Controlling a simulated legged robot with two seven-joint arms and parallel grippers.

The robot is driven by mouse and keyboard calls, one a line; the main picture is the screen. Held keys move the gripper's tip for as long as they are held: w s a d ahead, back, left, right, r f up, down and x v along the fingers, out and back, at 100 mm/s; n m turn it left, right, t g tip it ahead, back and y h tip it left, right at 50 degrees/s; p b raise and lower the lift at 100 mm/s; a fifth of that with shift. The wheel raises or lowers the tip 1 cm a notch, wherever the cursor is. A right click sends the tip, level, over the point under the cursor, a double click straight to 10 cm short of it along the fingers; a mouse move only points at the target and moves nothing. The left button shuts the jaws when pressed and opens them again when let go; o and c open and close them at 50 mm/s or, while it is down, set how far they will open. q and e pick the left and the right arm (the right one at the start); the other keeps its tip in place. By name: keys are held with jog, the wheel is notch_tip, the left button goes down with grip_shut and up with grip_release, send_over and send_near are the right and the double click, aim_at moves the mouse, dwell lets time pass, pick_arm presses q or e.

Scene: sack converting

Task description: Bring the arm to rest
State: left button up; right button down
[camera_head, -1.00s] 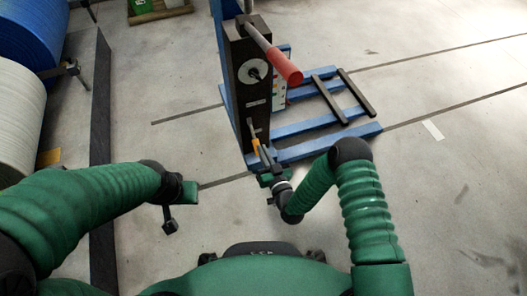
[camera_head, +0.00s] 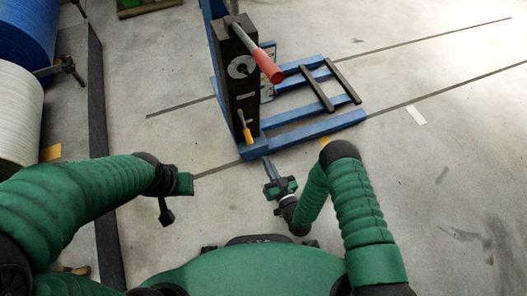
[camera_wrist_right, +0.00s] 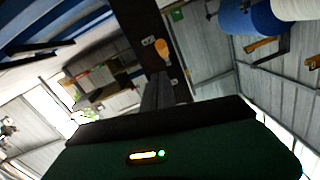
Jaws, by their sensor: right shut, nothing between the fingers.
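My right gripper (camera_head: 268,163) points forward in the head view, in front of the blue-framed machine's dark post (camera_head: 229,78). Its fingers are together and hold nothing; they also show shut in the right wrist view (camera_wrist_right: 156,88). A small orange handle (camera_head: 246,130) hangs low on the post, apart from the fingertips; it also shows beyond them in the wrist view (camera_wrist_right: 162,48). My left gripper (camera_head: 183,185) is at the end of the bent left arm. Its fingers cannot be made out.
A long lever with a red grip (camera_head: 267,66) sticks out from the post's top. The blue base frame (camera_head: 316,131) lies on the floor. Blue (camera_head: 22,30) and white rolls (camera_head: 17,118) stand at the left beside a dark beam (camera_head: 97,120). The floor at right is clear.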

jog(key=shift+s+d, duration=0.1)
jog(key=shift+s, duration=0.05)
dwell(0.3)
jog(key=w+r+n+g, duration=0.2)
jog(key=w+r+g, duration=0.1)
jog(key=w+r, duration=0.15)
jog(key=s+d+r+g+h+p, duration=0.1)
jog(key=s+d+r+g+h, duration=0.1)
jog(key=d+r+g+h, duration=0.4)
jog(key=s+d+r+m+g+p, duration=0.1)
jog(key=s+d+r+g, duration=0.1)
jog(key=s+d+r, duration=0.3)
jog(key=s+d+r+m+g, duration=0.1)
jog(key=s+r+m, duration=0.15)
jog(key=s, duration=0.55)
jog(key=s+d+r+m+g+p, duration=0.1)
jog(key=s+d+r+g, duration=0.15)
jog(key=s+r, duration=0.3)
notch_tip(320, 180, up, 36)
jog(key=p, duration=3.6)
jog(key=shift+d+t+p, duration=0.2)
jog(key=shift+t+p, duration=0.1)
jog(key=shift+t, duration=0.05)
